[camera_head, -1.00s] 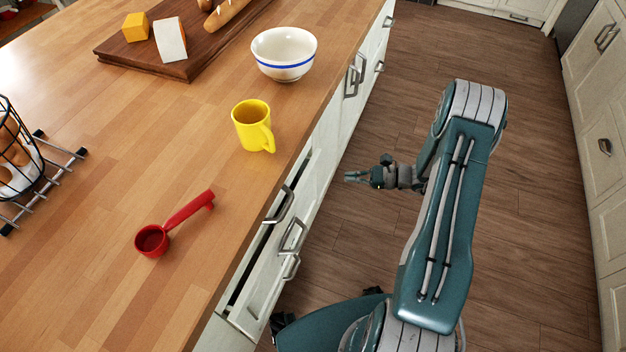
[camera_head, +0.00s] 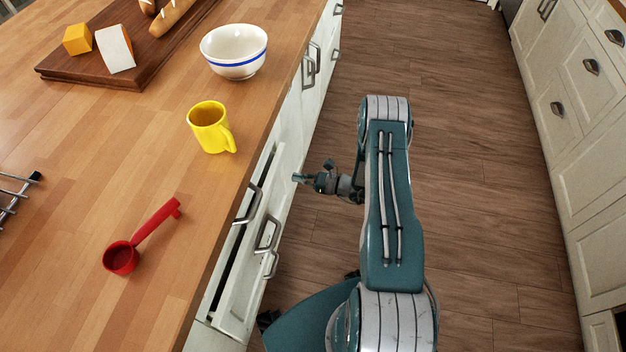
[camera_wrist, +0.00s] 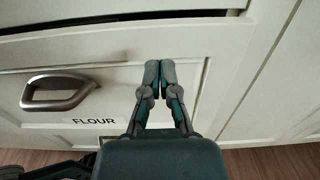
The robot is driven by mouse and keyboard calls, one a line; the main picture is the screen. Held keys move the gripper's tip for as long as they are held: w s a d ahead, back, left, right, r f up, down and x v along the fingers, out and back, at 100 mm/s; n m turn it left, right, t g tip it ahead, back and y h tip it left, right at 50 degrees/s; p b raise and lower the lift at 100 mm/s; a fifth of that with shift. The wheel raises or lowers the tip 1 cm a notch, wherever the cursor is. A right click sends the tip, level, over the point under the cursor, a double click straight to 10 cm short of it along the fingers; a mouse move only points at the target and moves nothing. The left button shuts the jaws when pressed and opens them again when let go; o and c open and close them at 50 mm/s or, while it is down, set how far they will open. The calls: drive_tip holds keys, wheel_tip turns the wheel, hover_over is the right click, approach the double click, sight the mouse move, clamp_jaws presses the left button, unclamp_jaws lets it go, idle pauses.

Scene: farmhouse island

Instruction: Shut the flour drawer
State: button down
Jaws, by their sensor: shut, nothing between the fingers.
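The flour drawer (camera_wrist: 188,45) has a pale cream panelled front with a FLOUR label (camera_wrist: 93,121) and a metal handle (camera_wrist: 58,92) in the wrist view. A dark gap shows above its front, which stands out from the island, so it is partly open. In the head view its front (camera_head: 238,297) is along the island's side, below the counter edge. My gripper (camera_head: 300,178) is out over the aisle beside the drawer fronts. In the wrist view its fingertips (camera_wrist: 159,66) are together and empty, before the front, right of the handle. Contact cannot be told.
The wooden counter (camera_head: 110,170) holds a red scoop (camera_head: 138,238), a yellow mug (camera_head: 208,128), a white bowl (camera_head: 234,50) and a board (camera_head: 60,78) with food. More drawer handles line the island. The wood floor (camera_head: 470,150) is clear up to the cabinets (camera_head: 590,180).

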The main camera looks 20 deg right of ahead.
sight(276, 173)
drive_tip(key=shift+x, duration=2.6)
drive_tip(key=shift+x, duration=1.8)
drive_tip(key=shift+d, duration=0.15)
drive_tip(key=shift+s+d, duration=0.25)
drive_tip(key=shift+d, duration=0.1)
drive_tip(key=v, duration=1.3)
